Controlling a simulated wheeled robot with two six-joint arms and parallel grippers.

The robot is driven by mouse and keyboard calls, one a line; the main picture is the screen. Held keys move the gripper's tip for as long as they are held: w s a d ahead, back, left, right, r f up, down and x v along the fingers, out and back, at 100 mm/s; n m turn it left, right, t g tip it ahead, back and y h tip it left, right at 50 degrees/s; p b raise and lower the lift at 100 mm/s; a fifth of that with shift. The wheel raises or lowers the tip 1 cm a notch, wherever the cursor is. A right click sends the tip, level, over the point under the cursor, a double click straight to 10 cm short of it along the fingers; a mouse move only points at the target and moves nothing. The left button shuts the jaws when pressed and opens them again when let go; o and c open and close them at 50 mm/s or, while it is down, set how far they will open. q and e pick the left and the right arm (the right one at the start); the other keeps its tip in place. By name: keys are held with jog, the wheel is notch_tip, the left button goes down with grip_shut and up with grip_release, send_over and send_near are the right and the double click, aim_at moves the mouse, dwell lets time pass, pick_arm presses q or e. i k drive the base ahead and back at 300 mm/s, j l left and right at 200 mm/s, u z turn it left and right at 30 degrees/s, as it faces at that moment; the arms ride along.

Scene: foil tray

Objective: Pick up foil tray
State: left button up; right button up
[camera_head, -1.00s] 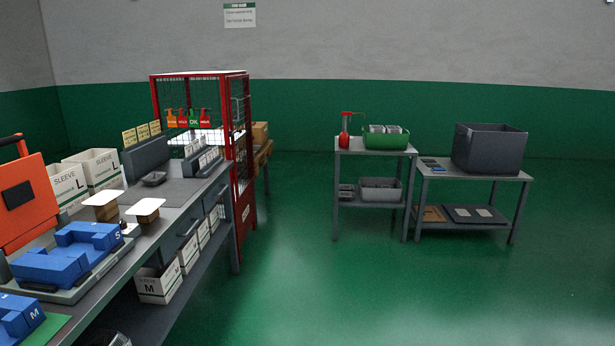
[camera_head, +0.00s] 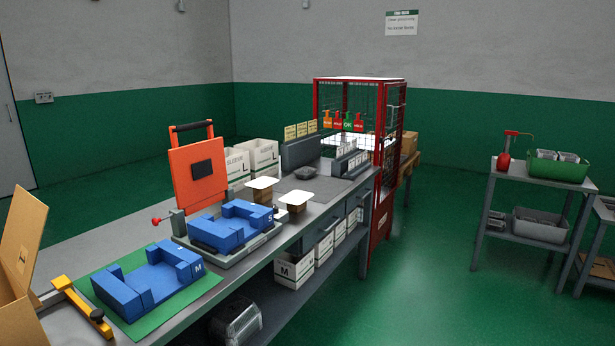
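Several silvery trays (camera_head: 567,157), which look like foil trays, sit in a green bin (camera_head: 548,170) on top of the small grey cart at the right. They are small and far off, so their shape is hard to tell. A small dark grey tray (camera_head: 305,173) lies on the long workbench. Two brown containers with white tops, a rear one (camera_head: 263,187) and a front one (camera_head: 296,200), stand on the bench in front of it. Neither of my grippers is in view.
Blue fixtures (camera_head: 150,283), an orange hinged press (camera_head: 198,170) and a yellow clamp (camera_head: 80,304) occupy the workbench (camera_head: 215,300). A red wire cage (camera_head: 380,150) stands at its far end. Green floor (camera_head: 430,290) lies clear between bench and cart (camera_head: 485,215).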

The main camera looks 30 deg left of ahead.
aim_at(306, 174)
jog(key=u, duration=1.6)
jog(key=i+l+u, duration=0.3)
jog(key=l+u, duration=0.25)
jog(key=l, duration=0.2)
jog(key=i+l+u, duration=0.1)
jog(key=l+u, duration=0.2)
jog(key=l, duration=0.15)
